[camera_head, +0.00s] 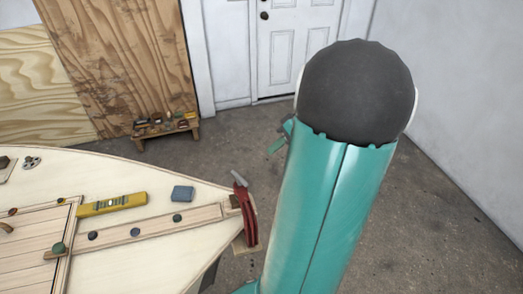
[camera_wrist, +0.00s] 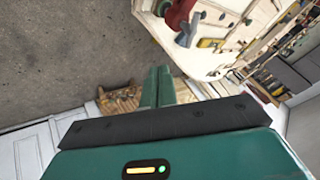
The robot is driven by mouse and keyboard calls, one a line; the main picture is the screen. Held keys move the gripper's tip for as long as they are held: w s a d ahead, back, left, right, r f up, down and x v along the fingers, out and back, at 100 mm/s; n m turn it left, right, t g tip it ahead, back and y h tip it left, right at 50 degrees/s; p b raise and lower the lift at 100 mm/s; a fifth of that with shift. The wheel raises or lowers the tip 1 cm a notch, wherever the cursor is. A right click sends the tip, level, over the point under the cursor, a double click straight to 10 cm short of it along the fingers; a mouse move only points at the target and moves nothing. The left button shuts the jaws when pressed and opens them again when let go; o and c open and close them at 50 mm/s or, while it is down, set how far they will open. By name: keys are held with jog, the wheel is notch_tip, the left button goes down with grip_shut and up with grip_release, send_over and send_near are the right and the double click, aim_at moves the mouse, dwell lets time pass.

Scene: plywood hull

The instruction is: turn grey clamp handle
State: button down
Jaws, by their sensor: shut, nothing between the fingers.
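A red clamp (camera_head: 246,212) grips the pointed tip of the plywood hull (camera_head: 150,250), and its grey handle (camera_head: 238,178) sticks up at the top. In the wrist view, which is turned, the red clamp (camera_wrist: 178,12) and grey handle (camera_wrist: 188,31) show at the top, beyond my fingers and a little to the right. My gripper (camera_wrist: 159,72) is shut and empty, its two teal fingers side by side, apart from the handle. In the head view my arm hides most of my gripper; a teal part shows at its left edge.
A yellow level (camera_head: 112,204) and a blue block (camera_head: 182,193) lie on the deck. A low wooden bench (camera_head: 165,129) with small items stands on the floor by the leaning plywood sheets (camera_head: 115,60). A white door (camera_head: 291,45) is behind. The floor right of the hull is clear.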

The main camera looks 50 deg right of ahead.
aim_at(240, 180)
jog(key=w+a+f, duration=0.5)
jog(key=a, duration=0.2)
jog(key=shift+a+f, duration=0.15)
jog(key=shift+f, duration=0.2)
jog(key=shift+w+a+n+g+y, duration=0.1)
jog(key=shift+w+n+g+y, duration=0.35)
jog(key=shift+n, duration=0.55)
